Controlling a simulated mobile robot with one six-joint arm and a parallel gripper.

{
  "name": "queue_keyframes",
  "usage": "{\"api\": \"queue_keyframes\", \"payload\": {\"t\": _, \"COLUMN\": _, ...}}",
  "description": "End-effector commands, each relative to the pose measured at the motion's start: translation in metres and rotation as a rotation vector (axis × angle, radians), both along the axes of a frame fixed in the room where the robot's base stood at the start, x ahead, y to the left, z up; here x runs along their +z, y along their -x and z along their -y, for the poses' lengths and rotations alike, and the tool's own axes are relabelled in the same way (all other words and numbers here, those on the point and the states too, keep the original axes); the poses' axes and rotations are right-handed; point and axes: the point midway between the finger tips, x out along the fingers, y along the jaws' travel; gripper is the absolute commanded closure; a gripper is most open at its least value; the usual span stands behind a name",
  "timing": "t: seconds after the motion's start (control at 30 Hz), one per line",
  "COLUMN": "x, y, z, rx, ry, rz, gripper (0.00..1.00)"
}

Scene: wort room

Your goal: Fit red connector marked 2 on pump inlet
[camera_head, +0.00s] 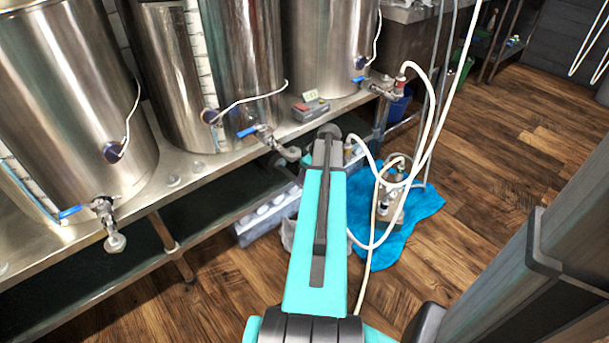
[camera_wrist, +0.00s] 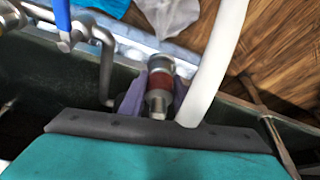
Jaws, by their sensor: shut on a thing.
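My gripper (camera_wrist: 158,84) is shut on a metal connector with a red band (camera_wrist: 160,82), held between its two purple fingers in the wrist view. No number can be read on it. In the head view my arm hides most of the gripper; a connector end (camera_head: 348,148) shows just right of the arm, by a white hose. The pump (camera_head: 388,205) stands on a blue cloth (camera_head: 425,200) on the floor, right of my arm, apart from my gripper. White hoses partly cover it, and I cannot tell which port is the inlet.
Steel kettles (camera_head: 225,70) with blue-handled valves (camera_head: 262,130) stand on a metal bench (camera_head: 200,165) at left. Another red-banded connector (camera_head: 400,84) is at the right kettle's valve. A white hose (camera_wrist: 218,65) passes close right of my gripper. Wooden floor (camera_head: 490,150) is clear at right.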

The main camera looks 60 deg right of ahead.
Motion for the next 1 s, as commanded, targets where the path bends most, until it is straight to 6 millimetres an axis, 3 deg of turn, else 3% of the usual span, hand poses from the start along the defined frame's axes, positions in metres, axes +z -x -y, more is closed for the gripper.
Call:
{"api": "queue_keyframes", "payload": {"t": 0.17, "x": -0.003, "y": 0.000, "z": 0.000, "rx": 0.000, "ry": 0.000, "rz": 0.000, "gripper": 1.00}}
{"api": "queue_keyframes", "payload": {"t": 0.2, "x": -0.002, "y": 0.000, "z": 0.000, "rx": 0.000, "ry": 0.000, "rz": 0.001, "gripper": 0.65}}
{"api": "queue_keyframes", "payload": {"t": 0.3, "x": -0.002, "y": 0.000, "z": 0.000, "rx": 0.000, "ry": 0.000, "rz": 0.000, "gripper": 0.49}}
{"api": "queue_keyframes", "payload": {"t": 0.73, "x": 0.002, "y": 0.002, "z": 0.000, "rx": 0.000, "ry": 0.000, "rz": 0.000, "gripper": 0.49}}
{"api": "queue_keyframes", "payload": {"t": 1.0, "x": 0.027, "y": 0.012, "z": -0.001, "rx": -0.001, "ry": 0.002, "rz": 0.001, "gripper": 0.49}}
